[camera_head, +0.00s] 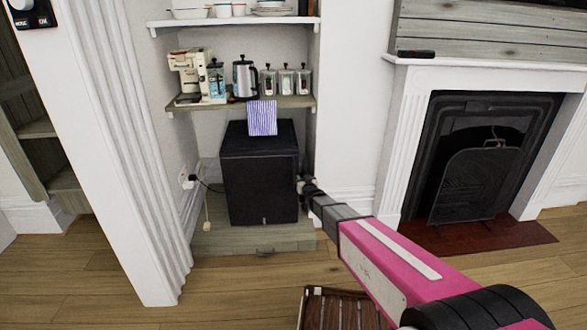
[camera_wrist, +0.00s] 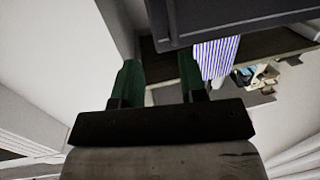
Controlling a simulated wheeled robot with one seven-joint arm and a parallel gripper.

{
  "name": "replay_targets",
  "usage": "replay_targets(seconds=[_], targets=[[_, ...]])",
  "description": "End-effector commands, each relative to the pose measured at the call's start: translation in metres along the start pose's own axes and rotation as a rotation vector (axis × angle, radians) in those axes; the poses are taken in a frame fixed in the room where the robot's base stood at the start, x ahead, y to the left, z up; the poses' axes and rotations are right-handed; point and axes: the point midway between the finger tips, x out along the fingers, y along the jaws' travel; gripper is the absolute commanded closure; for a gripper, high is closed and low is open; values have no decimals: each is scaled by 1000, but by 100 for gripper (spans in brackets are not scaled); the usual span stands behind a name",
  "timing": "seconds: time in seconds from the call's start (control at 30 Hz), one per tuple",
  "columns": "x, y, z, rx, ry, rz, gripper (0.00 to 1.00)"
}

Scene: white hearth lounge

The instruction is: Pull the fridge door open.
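The fridge (camera_head: 260,182) is a small black box on a low wooden base, below the shelves in the alcove. Its door faces me and looks shut. My gripper (camera_head: 303,184) is at the right side of the fridge, near the front edge. In the wrist view my gripper (camera_wrist: 160,72) has two green fingers apart with nothing seen between them. The dark fridge (camera_wrist: 225,18) fills the top there, close to the right fingertip. I cannot tell whether they touch.
A wooden shelf (camera_head: 190,106) above holds a coffee machine (camera_head: 197,75), a kettle (camera_head: 245,79) and jars. A fireplace (camera_head: 480,150) stands to the right, a white pillar (camera_head: 125,150) to the left. A slatted wooden crate (camera_head: 335,310) lies on the floor in front.

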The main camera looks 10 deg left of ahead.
Motion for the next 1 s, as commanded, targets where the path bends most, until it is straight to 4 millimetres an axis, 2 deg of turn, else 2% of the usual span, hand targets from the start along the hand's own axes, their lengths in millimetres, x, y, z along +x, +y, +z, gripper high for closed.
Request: replay_targets(seconds=[0.03, 0.13, 0.37, 0.57, 0.8, 1.0], targets=[[8, -8, 0, 0, 30, -14, 61], [11, -15, -3, 0, 64, -29, 61], [24, -16, -4, 0, 71, -31, 61], [53, -17, -5, 0, 70, -31, 61], [96, -18, -8, 0, 70, -31, 61], [116, -19, -10, 0, 69, -31, 61]])
